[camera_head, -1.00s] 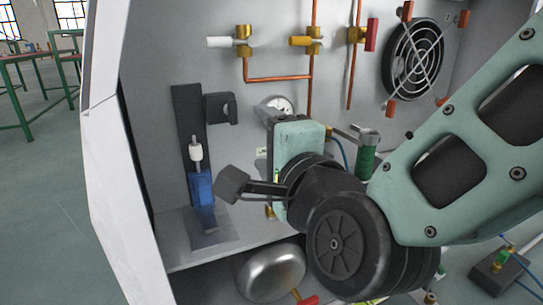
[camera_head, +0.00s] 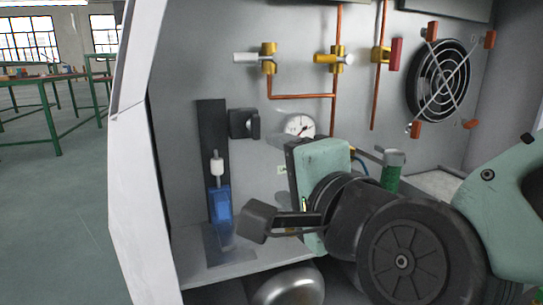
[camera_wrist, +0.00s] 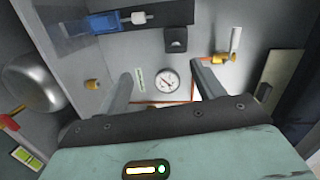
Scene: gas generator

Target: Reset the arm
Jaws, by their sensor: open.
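My gripper is open and empty in the wrist view (camera_wrist: 161,72), its two dark fingers apart and pointing toward the back wall of the cabinet. A round white gauge (camera_wrist: 166,81) shows between the fingers, beyond them. In the head view my arm reaches in from the right, with the pale green gripper body in front of the wall, below and right of the gauge (camera_head: 300,125). No object is held.
The white cabinet side (camera_head: 135,150) stands at left. A blue part (camera_head: 220,205) and a metal tank (camera_head: 288,287) are near my wrist. Copper pipes with valves (camera_head: 335,60) and a fan (camera_head: 441,80) line the wall. Open floor lies left, before green tables (camera_head: 45,115).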

